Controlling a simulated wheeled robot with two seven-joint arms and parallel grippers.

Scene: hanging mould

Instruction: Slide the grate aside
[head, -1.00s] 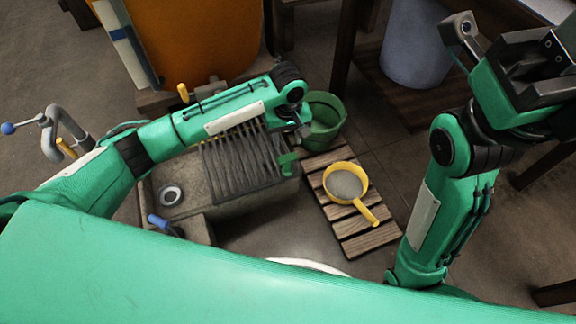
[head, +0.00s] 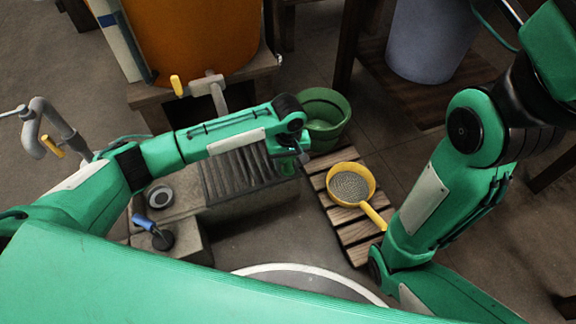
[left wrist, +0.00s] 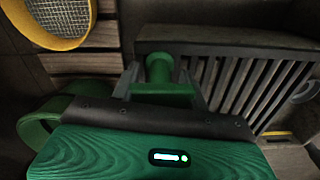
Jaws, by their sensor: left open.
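The dark slatted grate (head: 237,178) lies over the stone basin, partly hidden under my left arm in the head view. It also shows in the left wrist view (left wrist: 235,82), with a green handle (left wrist: 158,66) at its near end. My left gripper (left wrist: 158,88) is open, with its fingers on either side of the green handle. I cannot tell whether they touch it. In the head view the left gripper (head: 285,152) is at the right end of the grate. My right arm is at the right edge, and its gripper is out of view.
A green bucket (head: 335,134) stands just right of the left gripper. A yellow sieve (head: 351,186) lies on a wooden slatted board (head: 352,224). A blue-handled brush (head: 160,238) and grey ring (head: 159,198) sit at the basin's left. An orange barrel (head: 200,45) stands behind.

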